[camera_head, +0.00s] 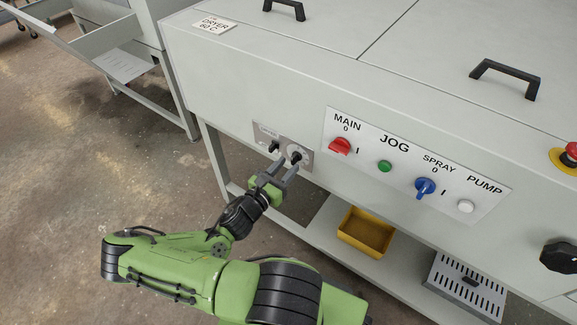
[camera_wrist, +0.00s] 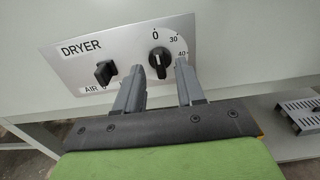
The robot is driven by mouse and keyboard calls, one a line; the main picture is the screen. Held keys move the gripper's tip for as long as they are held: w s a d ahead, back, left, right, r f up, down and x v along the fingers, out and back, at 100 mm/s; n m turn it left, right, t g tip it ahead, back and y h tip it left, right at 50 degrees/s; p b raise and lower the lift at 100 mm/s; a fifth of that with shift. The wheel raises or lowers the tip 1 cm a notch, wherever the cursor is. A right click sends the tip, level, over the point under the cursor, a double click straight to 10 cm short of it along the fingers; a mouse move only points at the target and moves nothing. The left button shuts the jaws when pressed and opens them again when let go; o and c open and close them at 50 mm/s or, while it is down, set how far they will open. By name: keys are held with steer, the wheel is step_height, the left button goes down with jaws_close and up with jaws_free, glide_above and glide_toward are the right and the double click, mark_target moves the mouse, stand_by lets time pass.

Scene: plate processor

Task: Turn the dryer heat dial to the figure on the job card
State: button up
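The job card (camera_head: 214,24) lies on the machine top at the upper left and reads DRYER 60 C; its smallest line is unclear. The black dryer heat dial (camera_wrist: 160,62) is on the DRYER panel in the wrist view, with 0 above it and 30 and 40 at its right. Further figures are hidden behind my right finger. The dial's pale mark seems to point up towards 0. My gripper (camera_wrist: 158,76) is open, its fingers apart on either side just below the dial. Contact cannot be told. The head view also shows the dial (camera_head: 296,158) just beyond my gripper (camera_head: 283,170).
The black AIR switch (camera_wrist: 105,72) is close to my left finger. Right of the dryer panel are the red MAIN switch (camera_head: 340,146), green JOG button (camera_head: 385,166) and blue SPRAY switch (camera_head: 425,187). A yellow bin (camera_head: 366,234) stands on the shelf below.

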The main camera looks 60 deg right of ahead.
steer(key=shift+s+d, duration=0.15)
steer(key=shift+d, duration=0.85)
jaws_close()
